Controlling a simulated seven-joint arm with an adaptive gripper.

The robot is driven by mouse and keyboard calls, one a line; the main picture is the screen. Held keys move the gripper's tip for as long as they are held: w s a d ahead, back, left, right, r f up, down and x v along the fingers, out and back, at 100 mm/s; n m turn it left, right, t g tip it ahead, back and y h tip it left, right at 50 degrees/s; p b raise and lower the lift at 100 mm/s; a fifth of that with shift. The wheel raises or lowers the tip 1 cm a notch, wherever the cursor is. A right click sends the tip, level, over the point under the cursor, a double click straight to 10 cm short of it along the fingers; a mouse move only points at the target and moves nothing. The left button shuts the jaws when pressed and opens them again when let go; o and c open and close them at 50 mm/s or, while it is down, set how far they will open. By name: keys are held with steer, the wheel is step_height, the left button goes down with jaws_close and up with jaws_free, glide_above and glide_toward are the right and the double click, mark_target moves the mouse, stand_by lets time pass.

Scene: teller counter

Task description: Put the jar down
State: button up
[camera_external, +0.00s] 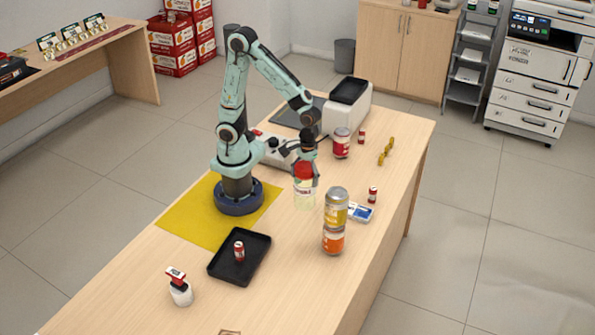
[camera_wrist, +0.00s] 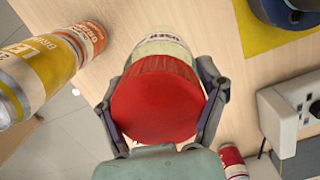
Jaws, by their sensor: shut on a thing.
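The jar has a red lid and a pale, see-through body with a label; it shows in the external view (camera_external: 304,200) and, with its lid toward the camera, in the wrist view (camera_wrist: 155,100). My gripper (camera_external: 305,178) is shut around the jar near its lid, one finger on each side; in the wrist view (camera_wrist: 165,115) both fingers flank the lid. The jar looks upright in the external view. I cannot tell whether its base touches the counter (camera_external: 285,285).
A yellow can (camera_external: 336,207) stands on an orange can (camera_external: 333,241) just right of the jar. A blue-and-white box (camera_external: 360,212) and small red can (camera_external: 373,194) lie beyond. A black tray (camera_external: 222,268) sits in front, left. Bare counter lies between the tray and stacked cans.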

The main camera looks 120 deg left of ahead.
mark_target(304, 198)
steer(key=f, duration=0.7)
steer(key=shift+d+f, duration=0.2)
steer(key=shift+f, duration=0.2)
steer(key=shift+f, duration=0.15)
steer(key=o, duration=1.2)
